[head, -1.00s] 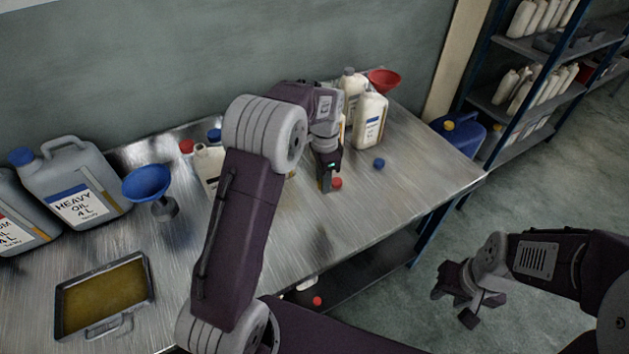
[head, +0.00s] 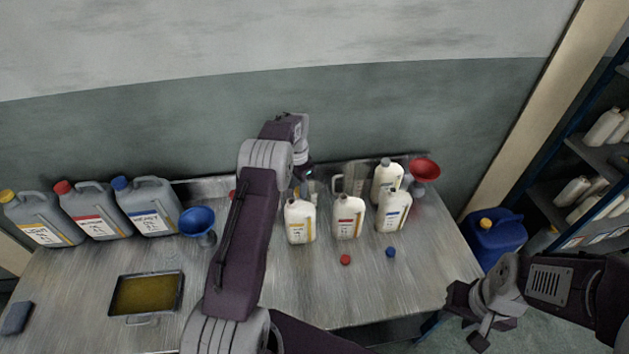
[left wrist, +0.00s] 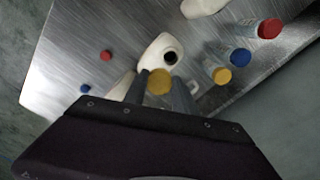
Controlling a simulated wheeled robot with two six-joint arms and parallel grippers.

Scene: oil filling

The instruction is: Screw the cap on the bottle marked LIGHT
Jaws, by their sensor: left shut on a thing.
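My left gripper (left wrist: 160,90) is shut on a yellow cap (left wrist: 160,82) in the left wrist view. Just past it is an open bottle neck on a white bottle (left wrist: 152,50); the cap looks apart from it. In the head view, white bottles with a yellow-striped label (head: 299,222), a red-striped label (head: 348,218) and a blue-striped label (head: 393,213) stand upright; their words are too small to read. My left gripper (head: 311,188) is behind the yellow-striped one, partly hidden. My right gripper (head: 478,318) hangs off the table's right front; its jaws are unclear.
A loose red cap (head: 345,259) and blue cap (head: 390,252) lie in front of the bottles. A grey-capped bottle (head: 386,182) and red funnel (head: 425,170) stand behind. Grey canisters (head: 150,207), a blue funnel (head: 197,221) and an oil tray (head: 118,309) are left.

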